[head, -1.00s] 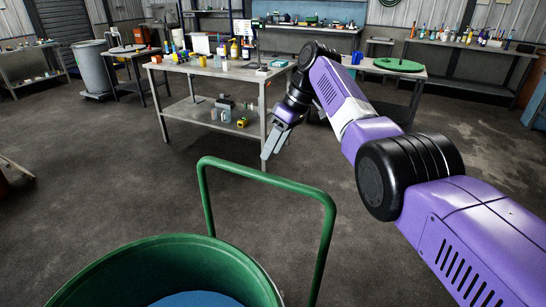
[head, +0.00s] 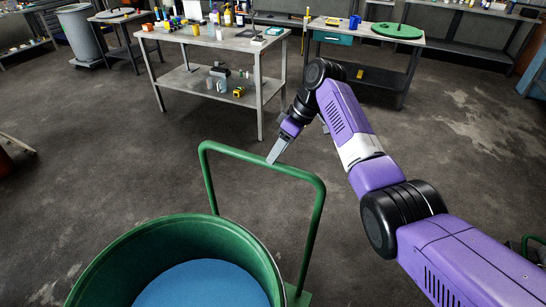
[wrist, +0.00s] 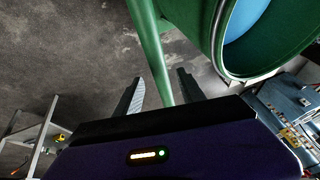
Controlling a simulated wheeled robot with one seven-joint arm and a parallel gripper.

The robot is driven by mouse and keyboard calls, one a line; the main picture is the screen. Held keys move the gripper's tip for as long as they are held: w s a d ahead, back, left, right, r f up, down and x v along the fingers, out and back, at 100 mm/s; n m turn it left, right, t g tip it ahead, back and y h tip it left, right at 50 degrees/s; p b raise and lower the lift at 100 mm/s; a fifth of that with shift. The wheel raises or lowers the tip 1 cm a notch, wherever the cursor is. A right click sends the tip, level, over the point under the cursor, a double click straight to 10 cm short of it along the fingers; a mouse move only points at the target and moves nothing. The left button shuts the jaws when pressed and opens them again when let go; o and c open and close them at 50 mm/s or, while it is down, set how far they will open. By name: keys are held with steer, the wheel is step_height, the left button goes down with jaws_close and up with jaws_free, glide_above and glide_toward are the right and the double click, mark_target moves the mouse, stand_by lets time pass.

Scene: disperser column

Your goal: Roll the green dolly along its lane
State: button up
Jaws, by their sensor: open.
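The green dolly's push handle (head: 245,158) stands upright behind a large green drum (head: 262,262) with a blue surface inside. A corner of the dolly's green base (head: 297,296) shows beside the drum. My gripper (head: 272,160) points down, its fingertips overlapping the handle's top bar in the head view. In the wrist view, my gripper (wrist: 160,90) is open, with one finger on each side of a green tube (wrist: 152,50) of the handle. I cannot tell whether the fingers touch it. The drum (wrist: 230,72) also shows at upper right there. The dolly's wheels are hidden.
A grey workbench (head: 195,38) with bottles and a lower shelf stands behind the handle. Another bench (head: 345,40) holding a green disc (head: 397,31) is at the back right. A grey bin (head: 80,38) stands at the back left. The concrete floor around the dolly is largely clear.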

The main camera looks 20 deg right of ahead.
steer(key=shift+x, duration=1.8)
jaws_close()
steer(key=shift+d, duration=0.1)
